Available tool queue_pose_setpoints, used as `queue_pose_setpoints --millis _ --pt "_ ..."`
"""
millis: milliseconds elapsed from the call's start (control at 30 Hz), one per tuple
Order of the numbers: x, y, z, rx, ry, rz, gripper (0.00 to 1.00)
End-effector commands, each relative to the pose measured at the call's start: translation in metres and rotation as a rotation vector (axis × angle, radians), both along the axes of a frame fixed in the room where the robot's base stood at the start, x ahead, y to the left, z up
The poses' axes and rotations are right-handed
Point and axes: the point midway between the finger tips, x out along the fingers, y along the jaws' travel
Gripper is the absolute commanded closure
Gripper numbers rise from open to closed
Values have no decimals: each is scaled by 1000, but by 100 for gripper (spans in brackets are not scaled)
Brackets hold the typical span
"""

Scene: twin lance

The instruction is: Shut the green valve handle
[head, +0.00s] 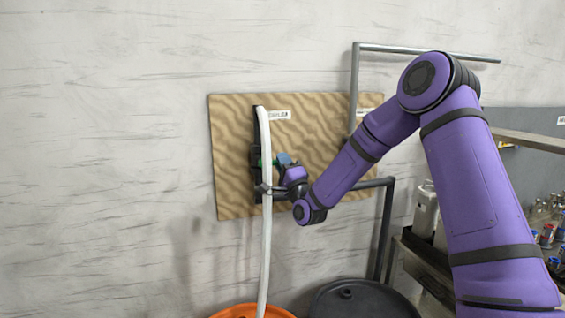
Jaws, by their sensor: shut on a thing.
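A small green part (256,161), which looks like the valve handle, shows beside the white hose on a black upright fixture (257,145) on the tan board. A teal-blue piece (284,159) sits just right of the hose, and I cannot tell if it belongs to the valve. My gripper (265,188) is below the green part, reaching in from the right. Its dark fingers cross the white hose (265,225) and look shut on it. The hose hides part of the fixture, and the far side of the grip is hidden.
The wavy tan board (235,130) is fixed to a pale wall. Grey pipes (352,95) run above and right of it. An orange drum (250,311) and a black drum (345,300) stand below. Shelves with small items (545,235) are at the right. The left is clear wall.

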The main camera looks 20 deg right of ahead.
Motion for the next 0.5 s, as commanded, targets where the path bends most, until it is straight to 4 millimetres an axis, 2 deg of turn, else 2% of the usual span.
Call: queue_pose_setpoints --millis 300,333,400,433,500 --pt "0 -1 -2 2 3 -1 100" --pt "0 -1 -2 2 3 -1 78" --pt "0 -1 -2 2 3 -1 62" --pt "0 -1 -1 2 3 -1 57" --pt "0 0 -1 2 2 -1 57"
